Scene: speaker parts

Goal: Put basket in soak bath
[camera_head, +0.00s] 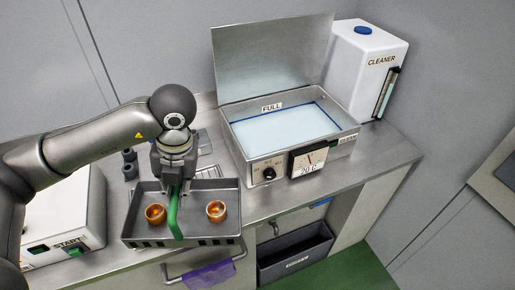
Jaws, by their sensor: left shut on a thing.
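The basket (225,228) is a dark grey tray with a green handle (173,215) and two copper-coloured cups, a left one (155,213) and a right one (216,210), in it. My left gripper (174,182) is shut on the green handle at the basket's middle. The basket is at the counter's front edge; I cannot tell whether it touches the counter. The soak bath (240,163) is a metal box behind and to the right, its lid (272,60) raised. Pale blue liquid (285,130) fills it below a "FULL" label. My right gripper is not in view.
A white cleaner container (362,60) stands behind the bath at right. A dial box (307,160) is at the bath's front. A white machine with a START button (72,251) is at left. A purple cloth (208,276) hangs on a rail below the basket.

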